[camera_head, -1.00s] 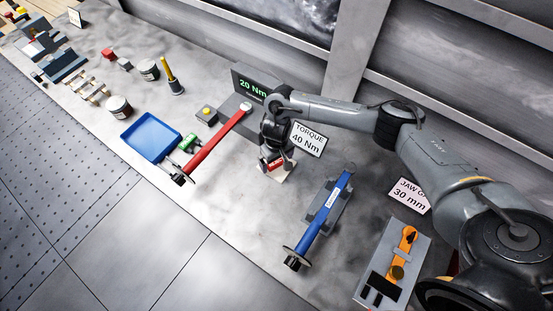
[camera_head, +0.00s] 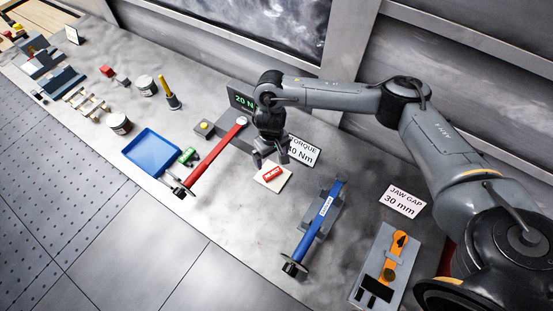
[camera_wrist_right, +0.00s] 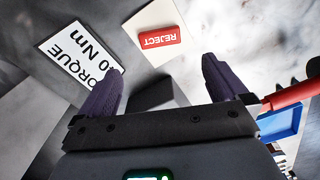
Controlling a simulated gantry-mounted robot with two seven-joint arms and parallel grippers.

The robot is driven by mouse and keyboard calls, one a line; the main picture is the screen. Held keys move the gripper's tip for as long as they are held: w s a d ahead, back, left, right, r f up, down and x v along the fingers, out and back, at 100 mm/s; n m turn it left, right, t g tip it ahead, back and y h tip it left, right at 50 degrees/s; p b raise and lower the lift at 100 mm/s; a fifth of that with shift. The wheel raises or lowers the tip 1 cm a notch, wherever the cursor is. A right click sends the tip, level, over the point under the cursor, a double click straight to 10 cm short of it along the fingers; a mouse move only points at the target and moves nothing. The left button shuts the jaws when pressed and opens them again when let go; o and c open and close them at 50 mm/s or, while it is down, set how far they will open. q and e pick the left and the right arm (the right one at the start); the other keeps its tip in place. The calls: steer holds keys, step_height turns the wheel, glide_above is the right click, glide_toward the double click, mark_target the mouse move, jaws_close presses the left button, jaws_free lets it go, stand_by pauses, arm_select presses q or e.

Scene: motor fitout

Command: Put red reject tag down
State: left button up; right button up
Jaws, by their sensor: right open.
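The red reject tag (camera_head: 273,173) lies on a cream square pad (camera_head: 263,181) on the bench, in the middle of the head view. In the right wrist view the tag (camera_wrist_right: 161,37) shows its word REJECT upside down, on the pale pad (camera_wrist_right: 132,24). My right gripper (camera_head: 270,160) is open and empty, just above and behind the tag, apart from it. Its two dark fingers (camera_wrist_right: 160,80) stand spread in the wrist view with the tag beyond them. My left gripper is not in view.
A red torque wrench (camera_head: 215,157) lies left of the pad, and a blue one (camera_head: 320,219) sits in a holder to the right. A TORQUE 40 Nm sign (camera_head: 303,151) stands close behind the gripper. A blue tray (camera_head: 151,151) is further left. Bare bench lies in front of the pad.

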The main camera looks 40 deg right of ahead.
steer(key=s+a+f+n+t+y, duration=0.1)
steer(key=a+f+n+y, duration=0.15)
steer(key=a, duration=0.65)
steer(key=s+a+f+n+t+y, duration=0.1)
steer(key=a+n, duration=0.2)
steer(key=a, duration=0.5)
steer(key=s+a+r+n+t+y, duration=0.1)
steer(key=s+a+r+t, duration=0.15)
steer(key=a, duration=0.35)
steer(key=s+a+r+n+t+y, duration=0.1)
steer(key=s+a+r+t, duration=0.15)
steer(key=a, duration=0.45)
steer(key=s+d+m+g+h, duration=0.1)
steer(key=s+d+m+h, duration=0.1)
steer(key=s+d, duration=0.5)
steer(key=s+d+m+g+h, duration=0.1)
steer(key=s+d, duration=0.6)
steer(key=d, duration=0.7)
steer(key=shift+s+f+m+g+h, duration=0.3)
steer(key=shift+g+h, duration=0.4)
steer(key=shift+h, duration=0.45)
steer(key=shift+r, duration=0.1)
